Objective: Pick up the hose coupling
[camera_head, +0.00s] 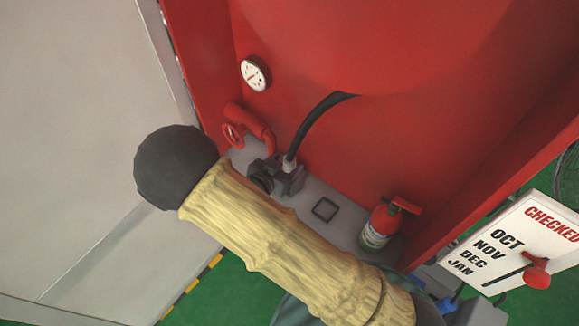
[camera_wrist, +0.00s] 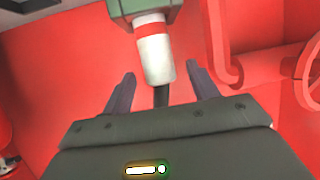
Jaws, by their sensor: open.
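The hose coupling, a white cylinder with a red band (camera_wrist: 156,62), shows in the upper middle of the wrist view, joined to a green-grey fitting above it. My gripper (camera_wrist: 161,72) is open, its dark fingers on either side of the coupling with a visible gap at each. Whether the coupling is at the fingertips' depth is hard to tell. In the head view the coupling's pale end (camera_head: 289,163) shows by a dark block, and a black hose (camera_head: 311,118) runs from it to the red cabinet. My arm hides part of this area.
A red pipe with a valve wheel (camera_head: 234,133) stands left of the coupling, close to the right finger in the wrist view. A gauge (camera_head: 255,74) is on the red wall. A fire extinguisher (camera_head: 382,226) stands to the right on the grey ledge (camera_head: 345,233).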

